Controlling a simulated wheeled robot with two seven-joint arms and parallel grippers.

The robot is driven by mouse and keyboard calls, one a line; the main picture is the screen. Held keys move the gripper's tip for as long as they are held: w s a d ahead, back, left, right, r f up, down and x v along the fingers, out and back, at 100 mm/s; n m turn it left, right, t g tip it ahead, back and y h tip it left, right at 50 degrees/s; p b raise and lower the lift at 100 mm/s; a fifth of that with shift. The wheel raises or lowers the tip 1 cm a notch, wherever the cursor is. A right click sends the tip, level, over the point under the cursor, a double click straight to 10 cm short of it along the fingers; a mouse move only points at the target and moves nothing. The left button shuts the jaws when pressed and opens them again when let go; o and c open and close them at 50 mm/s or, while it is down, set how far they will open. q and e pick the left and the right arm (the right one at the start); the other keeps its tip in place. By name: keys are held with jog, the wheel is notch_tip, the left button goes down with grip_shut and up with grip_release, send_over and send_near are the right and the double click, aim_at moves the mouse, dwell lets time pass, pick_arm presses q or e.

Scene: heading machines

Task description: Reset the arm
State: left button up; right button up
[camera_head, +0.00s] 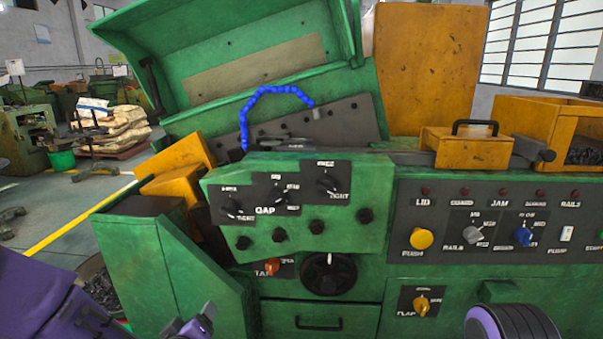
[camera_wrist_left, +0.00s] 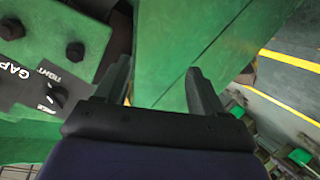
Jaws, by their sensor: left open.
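My left gripper (camera_head: 193,324) is at the bottom of the head view, low in front of the green machine (camera_head: 165,270). In the left wrist view its two fingers (camera_wrist_left: 157,88) stand apart with nothing between them. Behind them is the machine's plain green housing (camera_wrist_left: 185,40), and the GAP panel (camera_wrist_left: 30,85) with its black knobs is at the left. At the lower right of the head view a purple and black rounded part of my right arm (camera_head: 512,322) shows. My right gripper's fingers do not show.
The machine's green lid (camera_head: 230,50) stands open, with a blue hose (camera_head: 265,90) below it. A control panel (camera_head: 490,220) with knobs and a yellow button fills the right side. A handwheel (camera_head: 328,274) is low in the middle. Open floor (camera_head: 50,205) with a yellow line lies at left.

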pick_arm(q)
jog(key=s+a+f+g, duration=0.35)
jog(key=s+f, duration=0.55)
jog(key=f, duration=0.5)
jog(key=s+f+g, duration=0.2)
jog(key=s+f, duration=0.2)
jog(key=s, duration=0.3)
jog(key=s+a+f+m+g+y, duration=0.1)
jog(key=s+f+g, duration=0.1)
jog(key=s+f, duration=0.2)
jog(key=s+a+f+m+g, duration=0.1)
jog(key=s+f, duration=0.3)
jog(key=s, duration=0.6)
jog(key=shift+s+a+f+g+y, duration=0.25)
jog(key=shift+s+f+g+y, duration=0.1)
jog(key=shift+g, duration=0.4)
